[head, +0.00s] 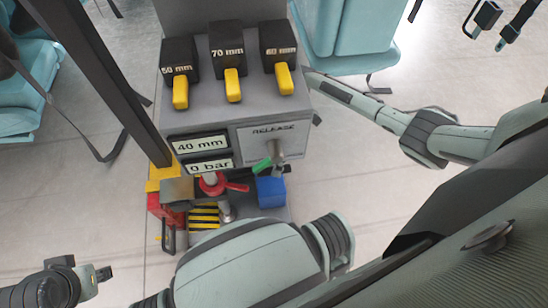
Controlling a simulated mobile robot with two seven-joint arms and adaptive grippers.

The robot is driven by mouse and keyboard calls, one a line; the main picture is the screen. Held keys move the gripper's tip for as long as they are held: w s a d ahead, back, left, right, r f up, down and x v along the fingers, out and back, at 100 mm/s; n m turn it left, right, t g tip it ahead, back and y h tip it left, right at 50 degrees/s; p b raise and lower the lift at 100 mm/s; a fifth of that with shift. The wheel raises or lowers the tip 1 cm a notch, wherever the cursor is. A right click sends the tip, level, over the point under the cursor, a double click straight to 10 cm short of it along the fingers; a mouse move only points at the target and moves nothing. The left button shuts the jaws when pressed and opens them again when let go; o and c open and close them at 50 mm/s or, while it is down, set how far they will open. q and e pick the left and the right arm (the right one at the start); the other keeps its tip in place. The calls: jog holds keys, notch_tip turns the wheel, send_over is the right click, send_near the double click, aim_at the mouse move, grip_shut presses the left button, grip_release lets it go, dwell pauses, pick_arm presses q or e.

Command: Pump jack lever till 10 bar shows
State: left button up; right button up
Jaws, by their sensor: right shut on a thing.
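The grey jack console (215,128) stands in the middle of the head view. One display (201,144) reads 40 mm and the pressure display (209,166) reads 0 bar. A RELEASE panel with a green handle (262,165) is beside them, and a red handle (237,187) is below. A long dark bar (95,75) rises from the yellow block at the console's left; I cannot tell if it is the jack lever.
Three black blocks marked 50 mm (180,62), 70 mm (228,48) and 60 mm (278,47) stand on the console top, with yellow tabs. A blue block (271,191) sits low at right. Teal seats (345,30) stand behind and left. Pale floor is open at right.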

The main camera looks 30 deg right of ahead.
jog(key=shift+f, duration=0.2)
jog(key=o, duration=1.7)
jog(key=shift+a, duration=0.1)
jog(key=shift+c, duration=0.2)
jog(key=v, duration=0.7)
jog(key=shift+r, duration=0.2)
